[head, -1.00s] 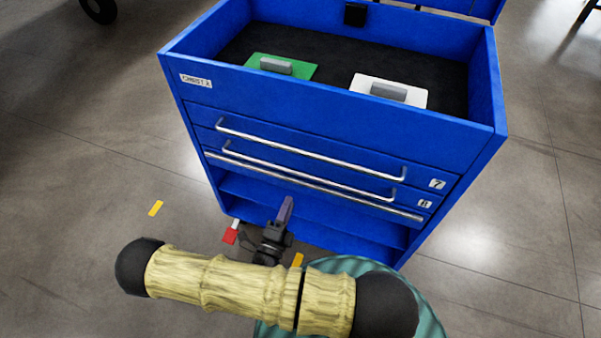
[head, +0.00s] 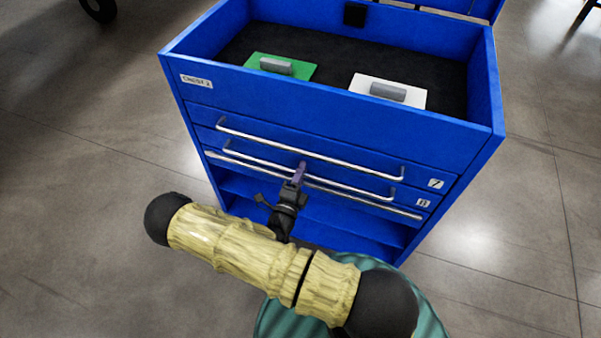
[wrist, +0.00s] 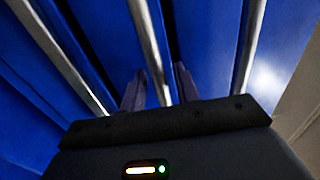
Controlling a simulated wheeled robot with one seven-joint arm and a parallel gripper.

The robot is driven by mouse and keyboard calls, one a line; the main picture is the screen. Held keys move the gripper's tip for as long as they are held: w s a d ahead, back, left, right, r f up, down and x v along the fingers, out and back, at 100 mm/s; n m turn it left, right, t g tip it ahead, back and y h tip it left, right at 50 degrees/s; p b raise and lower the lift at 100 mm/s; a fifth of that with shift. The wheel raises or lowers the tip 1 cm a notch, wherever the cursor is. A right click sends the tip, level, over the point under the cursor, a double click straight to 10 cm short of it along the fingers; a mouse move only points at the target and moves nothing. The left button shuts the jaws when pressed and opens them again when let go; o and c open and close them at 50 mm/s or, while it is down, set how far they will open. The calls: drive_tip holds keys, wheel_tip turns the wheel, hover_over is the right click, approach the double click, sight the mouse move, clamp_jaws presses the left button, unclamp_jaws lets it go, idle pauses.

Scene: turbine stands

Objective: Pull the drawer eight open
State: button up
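Drawer eight (head: 345,193) is the lower labelled drawer front of the blue chest, and it looks shut. Its long silver bar handle (head: 345,186) runs across the front, and a tag (head: 423,203) is at its right end. My gripper (head: 300,168) is at the middle of this handle. In the wrist view my gripper (wrist: 160,88) is open, with one finger on each side of the middle silver bar (wrist: 148,45). The fingers look apart from the bar. The gripper hides a short part of the handle in the head view.
Drawer seven (head: 300,144) with its own bar handle is just above and looks shut. Another silver bar (head: 400,211) runs just below, over an open lower shelf. The open top tray holds a green plate (head: 253,68) and a white plate (head: 412,95) with grey grips. Floor beside the chest is clear.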

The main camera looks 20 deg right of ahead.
clamp_jaws()
drive_tip(key=r+v, duration=0.2)
drive_tip(key=v, duration=1.2)
drive_tip(key=s+r+p+v, duration=0.1)
drive_tip(key=r+v, duration=0.2)
drive_tip(key=v, duration=1.1)
drive_tip(key=shift+a, duration=0.4)
drive_tip(key=shift+s+r, duration=0.1)
drive_tip(key=shift+o, duration=0.2)
unclamp_jaws()
drive_tip(key=shift+a, duration=0.1)
